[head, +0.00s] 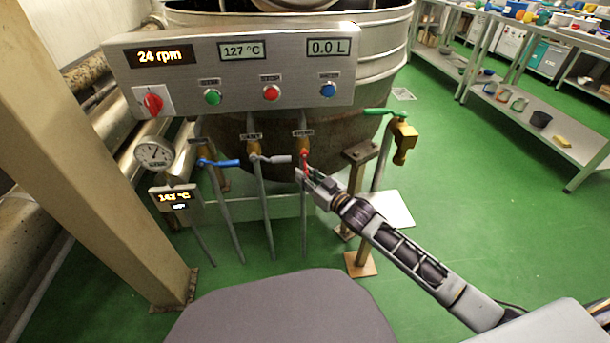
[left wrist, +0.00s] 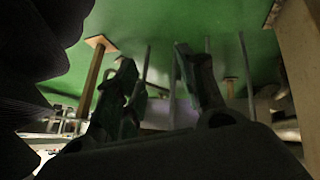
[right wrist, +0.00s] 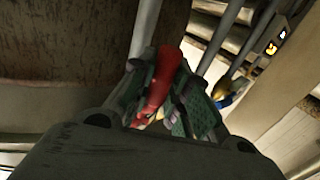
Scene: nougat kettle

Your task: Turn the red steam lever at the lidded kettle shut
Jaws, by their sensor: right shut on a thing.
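The red steam lever (head: 305,166) sits on a brass valve (head: 304,145) on the right-hand of three thin pipes below the control panel. Its visible part points downward, roughly along its pipe. My right gripper (head: 308,178) is at the lever's lower end. In the right wrist view the red lever (right wrist: 158,84) lies between the fingers of my right gripper (right wrist: 165,108), which is shut on it. The kettle (head: 360,135) stands behind the panel. My left gripper (left wrist: 160,85) shows only in the left wrist view, with its two fingers apart and nothing seen between them.
A blue lever (head: 222,163) and a grey lever (head: 275,159) are on the pipes to the left. A green-handled brass tap (head: 404,140) stands to the right. A beige column (head: 95,150) is at the left. Green floor (head: 480,190) is clear at right.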

